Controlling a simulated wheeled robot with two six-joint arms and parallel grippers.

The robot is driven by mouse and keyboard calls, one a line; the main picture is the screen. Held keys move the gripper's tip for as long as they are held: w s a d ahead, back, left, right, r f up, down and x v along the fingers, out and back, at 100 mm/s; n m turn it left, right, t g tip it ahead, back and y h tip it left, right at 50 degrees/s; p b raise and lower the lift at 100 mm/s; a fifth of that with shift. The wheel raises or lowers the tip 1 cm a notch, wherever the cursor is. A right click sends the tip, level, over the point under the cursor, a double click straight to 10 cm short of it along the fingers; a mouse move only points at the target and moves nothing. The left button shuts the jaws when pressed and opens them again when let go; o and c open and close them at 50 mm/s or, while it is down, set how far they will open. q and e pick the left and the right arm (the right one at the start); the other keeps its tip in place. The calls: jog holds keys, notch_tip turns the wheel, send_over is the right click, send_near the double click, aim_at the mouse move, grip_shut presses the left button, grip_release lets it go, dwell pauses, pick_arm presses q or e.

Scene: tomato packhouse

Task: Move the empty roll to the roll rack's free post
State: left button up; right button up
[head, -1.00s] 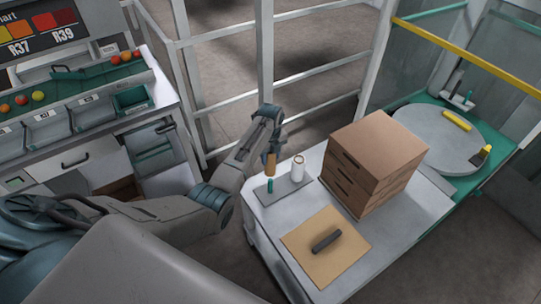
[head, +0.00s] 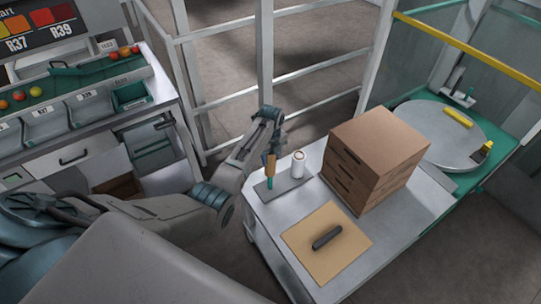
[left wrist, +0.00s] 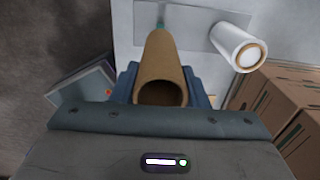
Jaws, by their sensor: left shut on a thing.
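The empty roll, a bare brown cardboard tube (head: 271,166), is upright in my left gripper (head: 271,150). My left gripper is shut on it, and the roll also shows between the fingers in the left wrist view (left wrist: 164,62). I cannot tell whether the post's tip is inside the roll. A full white roll (head: 298,165) stands on the rack, right of the empty roll. My right gripper is not in view.
A stack of brown cartons (head: 375,160) stands to the right on the table (head: 262,218). A tan mat (head: 345,262) with a dark bar-shaped thing (head: 326,237) lies in front. A round turntable (head: 440,150) is at the back right. White railings stand behind.

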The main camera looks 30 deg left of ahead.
aim_at(271, 169)
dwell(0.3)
pick_arm(q)
jog(key=shift+f, duration=0.1)
jog(key=shift+f+b, duration=1)
jog(key=shift+f, duration=0.95)
jog(key=shift+f+b, duration=0.15)
jog(key=shift+b, duration=0.2)
jog(key=shift+f, duration=0.35)
jog(key=shift+f+b, duration=0.9)
jog(key=shift+f, duration=0.25)
jog(key=shift+f, duration=0.15)
